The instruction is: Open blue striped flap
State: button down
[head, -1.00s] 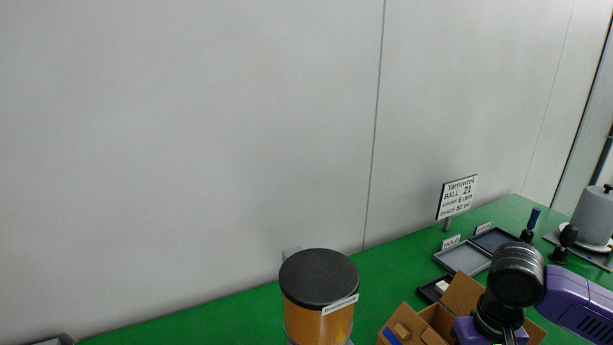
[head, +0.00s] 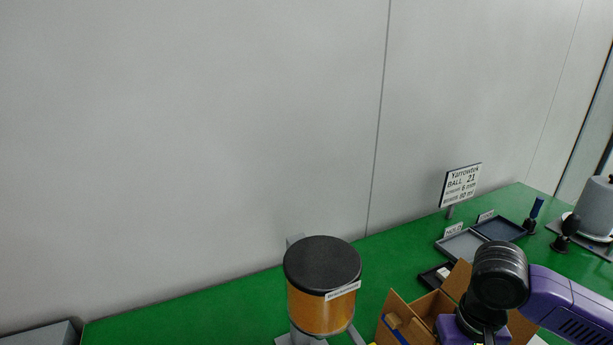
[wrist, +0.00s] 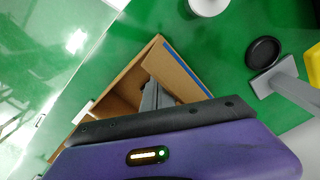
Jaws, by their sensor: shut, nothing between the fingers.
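An open cardboard box (head: 432,306) stands on the green table at the lower right of the head view. Its blue-striped flap (head: 394,318) is on the box's left side there. In the wrist view the flap (wrist: 172,72) slants away from the box opening, with the blue stripe along its outer edge. My gripper (wrist: 152,92) is shut and empty, its grey fingers over the box opening close beside the flap's inner face. I cannot tell whether they touch it. My purple wrist housing covers the lower part of the box.
A black-lidded amber jar (head: 322,285) stands left of the box. Behind the box are shallow trays (head: 463,245) and a sign (head: 461,186). A grey roll (head: 596,208) stands at the far right. A grey wall bounds the table's back.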

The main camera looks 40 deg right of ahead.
jog(key=shift+w+a+p, duration=0.2)
jog(key=shift+a, duration=0.6)
jog(key=shift+w+a+p, duration=0.15)
jog(key=shift+a, duration=0.6)
jog(key=shift+d, duration=0.1)
notch_tip(320, 180, up, 12)
jog(key=d+p, duration=0.2)
jog(key=p, duration=0.6)
jog(key=shift+s+d+p, duration=0.35)
jog(key=shift+d, duration=0.05)
